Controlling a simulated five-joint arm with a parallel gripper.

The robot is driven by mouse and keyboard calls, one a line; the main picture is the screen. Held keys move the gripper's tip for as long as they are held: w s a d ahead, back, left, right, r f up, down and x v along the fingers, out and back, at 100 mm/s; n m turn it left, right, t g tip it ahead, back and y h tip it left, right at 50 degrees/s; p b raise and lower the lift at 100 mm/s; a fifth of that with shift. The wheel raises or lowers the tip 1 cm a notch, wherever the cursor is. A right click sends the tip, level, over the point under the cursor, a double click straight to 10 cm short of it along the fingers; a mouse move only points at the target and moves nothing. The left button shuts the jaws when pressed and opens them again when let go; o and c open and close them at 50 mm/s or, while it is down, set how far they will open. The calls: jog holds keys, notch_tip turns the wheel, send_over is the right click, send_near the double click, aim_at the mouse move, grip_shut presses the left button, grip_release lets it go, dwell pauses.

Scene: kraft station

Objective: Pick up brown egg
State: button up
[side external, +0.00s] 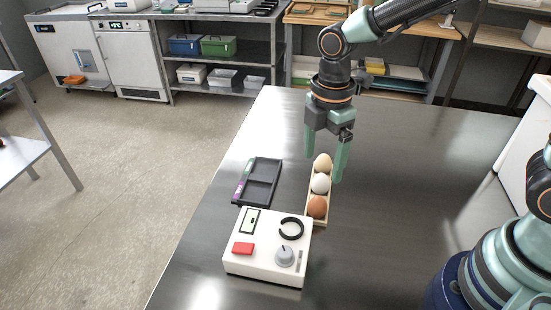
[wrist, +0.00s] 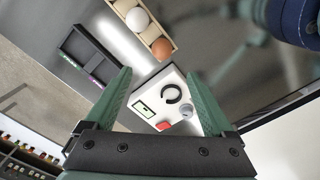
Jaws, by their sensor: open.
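The brown egg (side external: 318,206) sits in the near end of a narrow wooden egg holder (side external: 326,222), beside a white egg (side external: 320,183) and a cream egg (side external: 322,163) in the same row. My gripper (side external: 324,166) is open and empty, pointing down around the far end of the row in the side view; its exact height above the eggs is hard to tell. In the wrist view, the brown egg (wrist: 161,47) and the white egg (wrist: 137,19) lie at the top, beyond the fingertips of my open gripper (wrist: 158,80). The cream egg is mostly out of that view.
A white control box (side external: 268,246) with a red button, a knob and a black ring stands in front of the holder. A dark divided tray (side external: 257,182) lies to the left. The steel table (side external: 420,150) is clear to the right.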

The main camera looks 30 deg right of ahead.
aim_at(318, 198)
notch_tip(318, 198, down, 12)
jog(key=shift+s+r, duration=0.1)
jog(key=shift+s, duration=0.05)
dwell(0.5)
jog(key=c, duration=1.1)
